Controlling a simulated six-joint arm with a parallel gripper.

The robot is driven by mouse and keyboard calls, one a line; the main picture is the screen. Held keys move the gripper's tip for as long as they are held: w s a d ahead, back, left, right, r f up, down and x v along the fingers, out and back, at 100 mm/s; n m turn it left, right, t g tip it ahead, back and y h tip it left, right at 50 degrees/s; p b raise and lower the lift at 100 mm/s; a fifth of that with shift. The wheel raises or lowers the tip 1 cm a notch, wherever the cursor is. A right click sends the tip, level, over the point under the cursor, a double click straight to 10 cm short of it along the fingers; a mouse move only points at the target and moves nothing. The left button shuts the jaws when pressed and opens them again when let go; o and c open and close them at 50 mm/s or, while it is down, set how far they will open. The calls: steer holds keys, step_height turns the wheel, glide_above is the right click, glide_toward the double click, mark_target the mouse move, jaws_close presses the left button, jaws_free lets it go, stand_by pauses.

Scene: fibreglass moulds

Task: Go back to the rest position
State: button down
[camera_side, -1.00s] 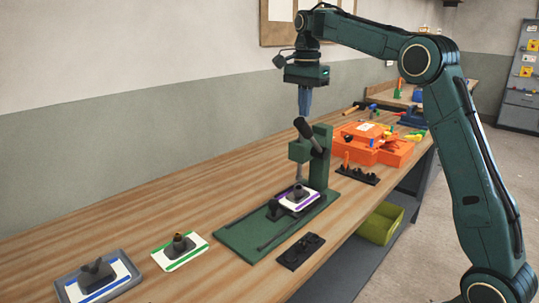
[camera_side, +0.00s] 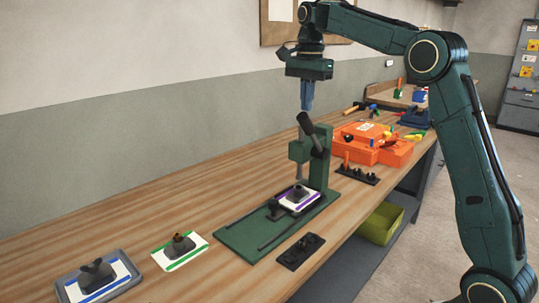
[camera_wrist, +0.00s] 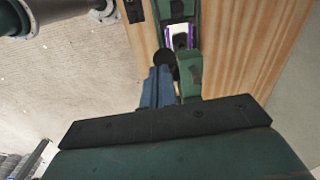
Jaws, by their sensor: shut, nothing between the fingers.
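My gripper (camera_side: 307,108) hangs pointing down above and just behind the head of the green press (camera_side: 322,155). Its blue fingers are shut with nothing between them. In the wrist view the blue fingers (camera_wrist: 158,88) are together, beside the press's dark round handle end (camera_wrist: 164,58). In the side view the dark handle (camera_side: 309,128) lies just below the fingertips; I cannot tell the exact gap. A white plate with a purple border (camera_side: 313,203) and a dark mould on it sits on the press base, under the press head.
A green-edged plate (camera_side: 163,262) and a blue-striped plate in a grey tray (camera_side: 70,290) lie at the front left. A black holder (camera_side: 300,251) is beside the press. Orange boxes (camera_side: 390,152) and tools stand behind it. The bench's left middle is clear.

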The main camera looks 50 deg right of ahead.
steer(key=s+a+r+n+t, duration=0.1)
steer(key=s+a+r+n, duration=0.1)
steer(key=s+a+n, duration=0.4)
steer(key=s+a+f+n+t, duration=0.1)
steer(key=s+a+f+n, duration=0.1)
steer(key=s, duration=0.6)
steer(key=s+a+f+n+t, duration=0.2)
steer(key=s+f+n, duration=0.3)
steer(key=s, duration=0.3)
steer(key=s+a+f+n+t, duration=0.1)
steer(key=s+a+f+n, duration=0.3)
steer(key=s, duration=0.4)
steer(key=shift+f, duration=0.5)
steer(key=c, duration=2.1)
jaws_free()
